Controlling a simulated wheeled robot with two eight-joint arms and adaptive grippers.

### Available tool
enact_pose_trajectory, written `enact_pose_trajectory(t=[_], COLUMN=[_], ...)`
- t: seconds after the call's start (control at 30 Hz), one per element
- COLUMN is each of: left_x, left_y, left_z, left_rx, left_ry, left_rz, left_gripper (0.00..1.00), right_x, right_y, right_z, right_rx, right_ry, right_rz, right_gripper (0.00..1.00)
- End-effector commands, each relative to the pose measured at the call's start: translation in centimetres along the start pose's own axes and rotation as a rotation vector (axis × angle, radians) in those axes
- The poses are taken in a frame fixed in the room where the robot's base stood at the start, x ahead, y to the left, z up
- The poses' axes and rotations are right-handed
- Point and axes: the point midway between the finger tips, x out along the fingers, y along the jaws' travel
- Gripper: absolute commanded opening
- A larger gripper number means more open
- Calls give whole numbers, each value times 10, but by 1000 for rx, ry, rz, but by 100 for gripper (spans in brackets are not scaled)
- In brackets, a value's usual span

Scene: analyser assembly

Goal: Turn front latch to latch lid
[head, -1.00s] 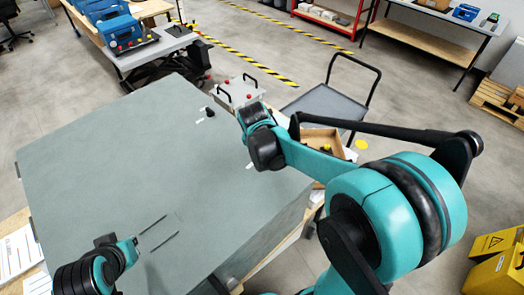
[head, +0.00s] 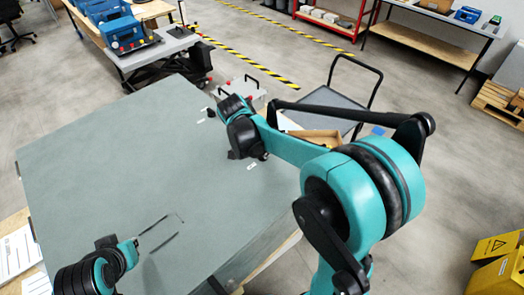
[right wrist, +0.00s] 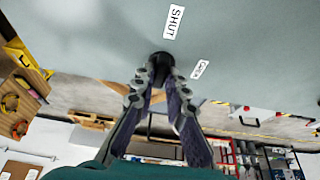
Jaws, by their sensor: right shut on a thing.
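The front latch is a small black knob (right wrist: 160,62) on the grey lid, seen in the right wrist view. A "SHUT" label (right wrist: 174,21) is above it, and a second label (right wrist: 200,69), too small to read surely, lies to its right. My right gripper (right wrist: 158,80) has its fingertips closed on the knob.
A cart (head: 335,100) and an open cardboard box (head: 315,136) stand beyond that edge. The lid's middle is clear.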

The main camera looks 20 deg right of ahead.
Motion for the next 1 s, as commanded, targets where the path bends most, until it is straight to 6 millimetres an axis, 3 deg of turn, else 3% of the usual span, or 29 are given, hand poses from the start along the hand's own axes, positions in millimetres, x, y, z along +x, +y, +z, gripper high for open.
enact_pose_trajectory(t=[0.47, 0.5, 0.57, 0.87, 1.0], left_x=[0, 0, 0, 0, 0], left_y=[0, 0, 0, 0, 0], left_z=[0, 0, 0, 0, 0], left_rx=[0, 0, 0, 0, 0], left_ry=[0, 0, 0, 0, 0], left_rz=[0, 0, 0, 0, 0], left_gripper=[0, 0, 0, 0, 0], right_x=[0, 0, 0, -1, -14], right_y=[0, 0, 0, 0, -1], right_z=[1, 1, 1, 0, 0], right_rx=[11, 11, 11, 10, 9], right_ry=[-2, -2, -2, -1, -1], right_rz=[3, 3, 3, 3, 3], right_gripper=[0, 23, 34, 34, 34])
